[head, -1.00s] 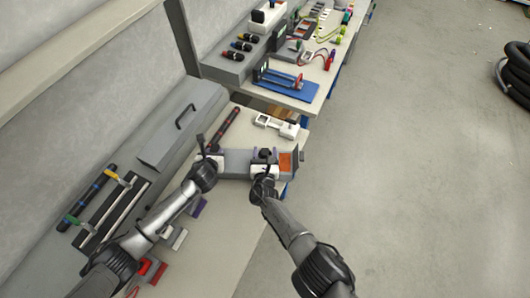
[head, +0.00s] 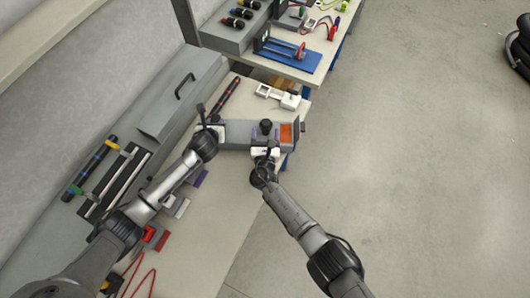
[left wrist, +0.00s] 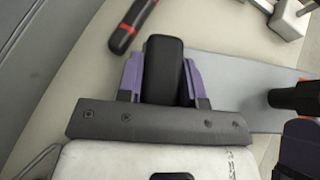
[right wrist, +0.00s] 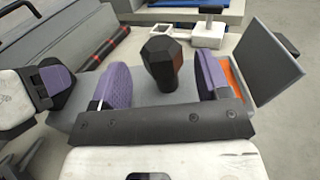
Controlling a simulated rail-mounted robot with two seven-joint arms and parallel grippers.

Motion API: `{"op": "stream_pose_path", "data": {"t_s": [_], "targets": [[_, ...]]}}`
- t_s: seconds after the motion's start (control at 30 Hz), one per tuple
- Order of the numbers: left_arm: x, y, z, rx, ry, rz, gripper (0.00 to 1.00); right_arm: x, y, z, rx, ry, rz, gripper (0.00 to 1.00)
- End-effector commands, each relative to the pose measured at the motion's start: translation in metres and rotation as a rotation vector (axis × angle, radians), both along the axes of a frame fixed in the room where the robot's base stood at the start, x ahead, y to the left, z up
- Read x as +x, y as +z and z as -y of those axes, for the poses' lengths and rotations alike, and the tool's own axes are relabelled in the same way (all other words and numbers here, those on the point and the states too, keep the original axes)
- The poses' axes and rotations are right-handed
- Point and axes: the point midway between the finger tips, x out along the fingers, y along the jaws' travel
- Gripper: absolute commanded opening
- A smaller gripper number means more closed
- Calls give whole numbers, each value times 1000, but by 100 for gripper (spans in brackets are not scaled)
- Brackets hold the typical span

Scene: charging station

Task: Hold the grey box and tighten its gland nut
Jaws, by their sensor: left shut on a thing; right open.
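The grey box (head: 238,133) lies on the bench in the head view, with an orange panel near its right end. Its gland nut appears to be the black faceted knob (right wrist: 161,64) on top, also seen in the head view (head: 266,127). My left gripper (head: 212,128) is shut on a black rounded block (left wrist: 164,70) at the box's left end. My right gripper (right wrist: 157,78) is open, its purple fingers on either side of the knob with visible gaps. The same gripper shows in the head view (head: 265,147).
A white fixture (head: 278,95) stands behind the box, and a black-and-red rod (head: 224,97) lies behind left. A grey case with a handle (head: 180,118) is at left. Red and purple blocks lie in front. A blue tray (head: 288,55) is on the further bench. The bench edge is close at right.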

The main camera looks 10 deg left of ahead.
Motion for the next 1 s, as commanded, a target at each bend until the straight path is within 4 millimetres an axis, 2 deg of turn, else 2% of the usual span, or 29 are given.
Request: {"op": "stream_pose_path", "data": {"t_s": [0.2, 0.5, 0.7, 1.0], "targets": [[0, 0, 0, -1, 1, 0, 15, -31, -1, 7, 3, 0, -2, 70], [0, 0, 0, -1, 1, 0, 15, -64, 0, 14, 1, 1, 0, 70], [0, 0, 0, -1, 1, 0, 15, -73, 1, 16, 0, 0, 0, 70], [0, 0, 0, 0, 0, 0, 15, -75, 1, 16, 0, 0, 0, 70]]}}
